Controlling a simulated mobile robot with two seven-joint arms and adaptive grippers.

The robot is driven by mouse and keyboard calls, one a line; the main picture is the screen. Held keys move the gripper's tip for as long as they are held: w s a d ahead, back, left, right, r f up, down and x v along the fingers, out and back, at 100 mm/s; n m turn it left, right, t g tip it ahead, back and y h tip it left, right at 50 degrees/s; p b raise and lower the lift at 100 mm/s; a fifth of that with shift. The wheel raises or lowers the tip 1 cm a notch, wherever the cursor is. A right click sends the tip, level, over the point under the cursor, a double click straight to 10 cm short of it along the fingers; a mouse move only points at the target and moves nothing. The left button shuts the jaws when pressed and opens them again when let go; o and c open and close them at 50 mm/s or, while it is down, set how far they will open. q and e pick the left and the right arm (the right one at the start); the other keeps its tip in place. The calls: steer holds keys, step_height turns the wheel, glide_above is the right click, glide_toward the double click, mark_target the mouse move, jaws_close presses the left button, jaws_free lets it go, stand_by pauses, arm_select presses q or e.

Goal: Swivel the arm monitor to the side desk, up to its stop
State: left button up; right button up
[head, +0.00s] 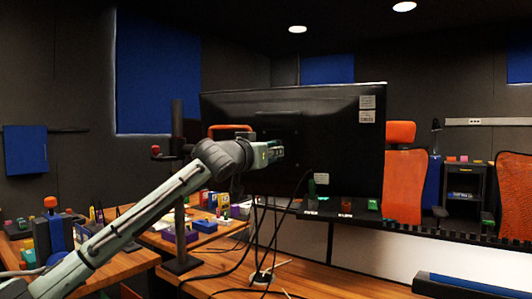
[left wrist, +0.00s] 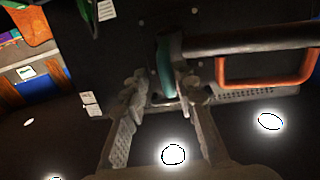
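The arm monitor (head: 335,135) is the large black panel in the middle of the head view, its back towards me, with white labels at right. My left gripper (head: 268,152) is at the middle of the monitor's back. In the left wrist view its two fingers (left wrist: 165,90) stand apart on either side of a teal upright piece (left wrist: 165,65) on the monitor's back. Whether they press on it I cannot tell. The orange handle (left wrist: 265,82) is to their right. My right gripper is not in view.
Black cables (head: 258,225) hang below the monitor to the wooden desk (head: 330,283). A side desk (head: 130,258) with small coloured boxes and an orange-topped device (head: 52,215) is at left. Orange chairs (head: 403,185) stand behind at right, past a low white partition (head: 380,255).

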arm_select(q)
steer(key=shift+a, duration=0.25)
steer(key=v, duration=1.2)
steer(key=shift+r, duration=0.15)
steer(key=w+a+f+n+g+y, duration=0.1)
steer(key=a+f, duration=0.1)
steer(key=f, duration=0.8)
steer(key=a+f+n+g+y, duration=0.1)
steer(key=a+f, duration=0.1)
steer(key=f, duration=0.9)
steer(key=s+a+f+n+g+y, duration=0.15)
steer(key=s+a+f, duration=0.25)
steer(key=f, duration=0.7)
steer(key=s+a+f+g+y, duration=0.2)
steer(key=s+a+f, duration=0.1)
steer(key=f, duration=0.9)
steer(key=s+a+f+g+y, duration=0.1)
steer(key=s+a+f+g, duration=0.3)
steer(key=s+f, duration=0.8)
steer(key=s+a+f+g+y+p, duration=0.1)
steer(key=s+a+f+g, duration=0.3)
steer(key=s+a+f, duration=0.5)
steer(key=s+f+y, duration=0.1)
steer(key=s+f, duration=0.3)
steer(key=s, duration=0.6)
steer(key=shift+s, duration=0.2)
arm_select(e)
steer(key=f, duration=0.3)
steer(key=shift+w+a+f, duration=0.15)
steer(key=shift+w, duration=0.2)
